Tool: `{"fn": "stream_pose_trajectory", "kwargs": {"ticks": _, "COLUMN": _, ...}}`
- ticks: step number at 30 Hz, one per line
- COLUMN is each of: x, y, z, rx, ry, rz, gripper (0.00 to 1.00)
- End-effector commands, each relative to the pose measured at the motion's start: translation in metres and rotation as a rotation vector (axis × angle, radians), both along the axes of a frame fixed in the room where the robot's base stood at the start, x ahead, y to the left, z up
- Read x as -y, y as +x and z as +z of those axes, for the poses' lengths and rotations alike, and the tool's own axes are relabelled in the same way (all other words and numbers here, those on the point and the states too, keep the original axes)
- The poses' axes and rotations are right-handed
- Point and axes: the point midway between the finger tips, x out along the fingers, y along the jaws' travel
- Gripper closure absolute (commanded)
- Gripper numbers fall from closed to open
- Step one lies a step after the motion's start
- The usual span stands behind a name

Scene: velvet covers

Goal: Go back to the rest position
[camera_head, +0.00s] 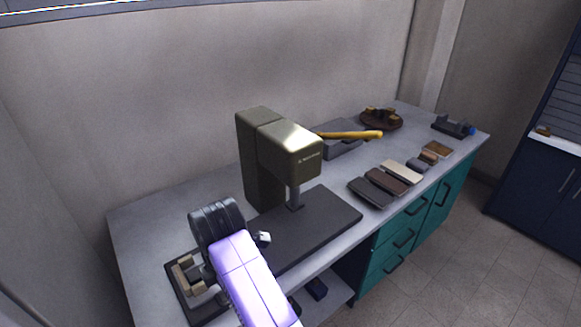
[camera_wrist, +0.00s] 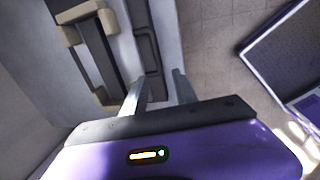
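My purple arm (camera_head: 250,278) with its black joint (camera_head: 217,220) reaches over the near left end of the workbench (camera_head: 150,225). In the wrist view, my gripper (camera_wrist: 158,88) has its two pale fingers apart, with nothing visible between them. In the head view I cannot make out the fingers. A dark base with tan blocks (camera_head: 186,274) lies on the bench just left of my arm. Tan blocks (camera_wrist: 84,18) also show in the wrist view, beyond and left of the fingers, apart from them.
An olive press-like machine (camera_head: 262,170) stands on a dark base (camera_head: 325,215) right of my arm. Several flat covers (camera_head: 385,182), a grey box with a yellow handle (camera_head: 345,135) and a round brown tray (camera_head: 381,124) lie farther right. Open floor (camera_head: 455,265) lies in front.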

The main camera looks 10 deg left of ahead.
Motion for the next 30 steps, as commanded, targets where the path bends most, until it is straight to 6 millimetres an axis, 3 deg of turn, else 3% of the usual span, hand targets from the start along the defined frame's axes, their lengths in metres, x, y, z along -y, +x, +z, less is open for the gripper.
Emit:
{"fn": "stream_pose_trajectory", "kwargs": {"ticks": 4, "x": -0.002, "y": 0.002, "z": 0.0, "rx": 0.002, "ry": 0.015, "rz": -0.044, "gripper": 0.66}}
{"fn": "stream_pose_trajectory", "kwargs": {"ticks": 7, "x": -0.017, "y": 0.015, "z": 0.006, "rx": 0.04, "ry": 0.091, "rz": -0.14, "gripper": 0.66}}
{"fn": "stream_pose_trajectory", "kwargs": {"ticks": 12, "x": -0.056, "y": 0.048, "z": 0.049, "rx": 0.156, "ry": 0.362, "rz": -0.342, "gripper": 0.66}}
{"fn": "stream_pose_trajectory", "kwargs": {"ticks": 15, "x": -0.064, "y": 0.056, "z": 0.057, "rx": 0.183, "ry": 0.527, "rz": -0.464, "gripper": 0.66}}
{"fn": "stream_pose_trajectory", "kwargs": {"ticks": 23, "x": -0.037, "y": 0.061, "z": 0.056, "rx": 0.178, "ry": 0.873, "rz": -0.742, "gripper": 0.66}}
{"fn": "stream_pose_trajectory", "kwargs": {"ticks": 30, "x": 0.014, "y": 0.051, "z": 0.049, "rx": 0.152, "ry": 1.108, "rz": -0.941, "gripper": 0.66}}
